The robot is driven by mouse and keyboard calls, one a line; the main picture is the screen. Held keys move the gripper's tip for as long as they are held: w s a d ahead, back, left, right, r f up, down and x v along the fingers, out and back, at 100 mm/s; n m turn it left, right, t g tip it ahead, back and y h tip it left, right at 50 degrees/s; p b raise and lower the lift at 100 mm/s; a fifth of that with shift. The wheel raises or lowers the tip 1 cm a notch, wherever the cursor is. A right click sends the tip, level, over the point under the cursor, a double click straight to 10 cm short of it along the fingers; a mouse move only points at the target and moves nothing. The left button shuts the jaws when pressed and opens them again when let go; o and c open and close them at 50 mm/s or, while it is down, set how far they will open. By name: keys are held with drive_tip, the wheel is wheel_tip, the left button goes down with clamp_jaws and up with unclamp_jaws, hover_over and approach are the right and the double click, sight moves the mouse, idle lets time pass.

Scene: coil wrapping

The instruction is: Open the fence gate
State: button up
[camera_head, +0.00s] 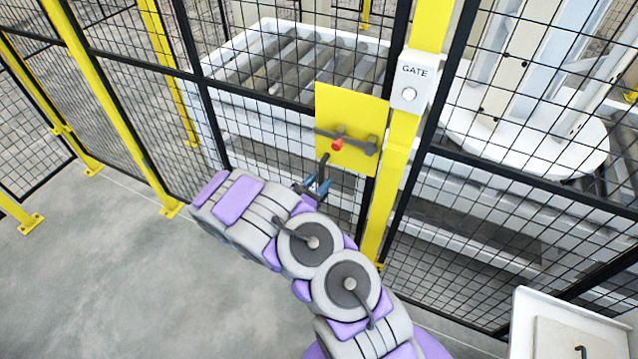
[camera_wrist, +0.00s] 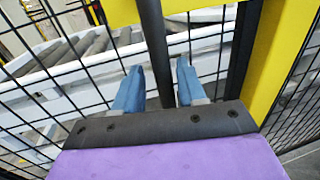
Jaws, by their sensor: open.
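The fence gate is a dark-framed mesh panel with a yellow plate (camera_head: 352,108) beside the yellow post (camera_head: 397,170). It stands closed in line with the fence. A dark latch bar (camera_head: 360,145) with a red knob (camera_head: 338,144) crosses the plate. A dark handle (camera_head: 323,165) slopes down from near the latch toward my gripper (camera_head: 318,187). In the wrist view, my gripper (camera_wrist: 158,78) is open, its blue fingers on either side of a dark upright bar (camera_wrist: 153,45), apparently that handle. I cannot tell whether they touch it.
A white box marked GATE (camera_head: 412,82) with a round button is on the post. Behind the mesh stands a roller conveyor (camera_head: 235,62). A white stand (camera_head: 570,318) is at the lower right. The grey floor (camera_head: 100,290) at left is clear.

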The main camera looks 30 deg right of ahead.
drive_tip(key=shift+d, duration=0.5)
drive_tip(key=shift+a, duration=0.2)
clamp_jaws()
